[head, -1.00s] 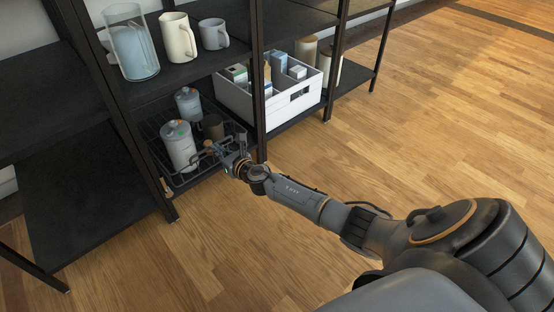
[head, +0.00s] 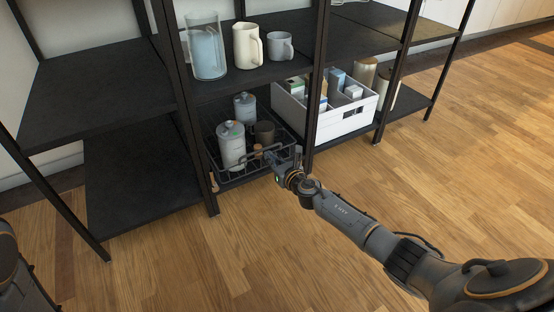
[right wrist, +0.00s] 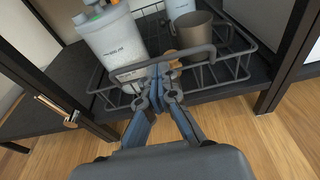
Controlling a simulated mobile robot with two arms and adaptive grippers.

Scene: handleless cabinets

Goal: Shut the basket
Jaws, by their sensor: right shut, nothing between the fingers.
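The basket (head: 240,177) is a dark wire basket on the bottom shelf, between two black posts. It holds a pale lidded canister (head: 231,148), a second canister (head: 244,107) behind it and a brown mug (head: 264,133). My right gripper (head: 270,155) is shut and empty at the basket's front. In the right wrist view, its fingertips (right wrist: 156,76) are at the basket's raised front handle bar (right wrist: 196,53); I cannot tell whether they touch it. The fingers hide part of the front wires. My left gripper is not in view.
A white box (head: 345,123) with several small packages stands right of the basket, past a black post (head: 318,80). A glass pitcher (head: 206,50), a cream jug (head: 246,45) and a grey mug (head: 280,46) stand on the shelf above. The wooden floor in front is clear.

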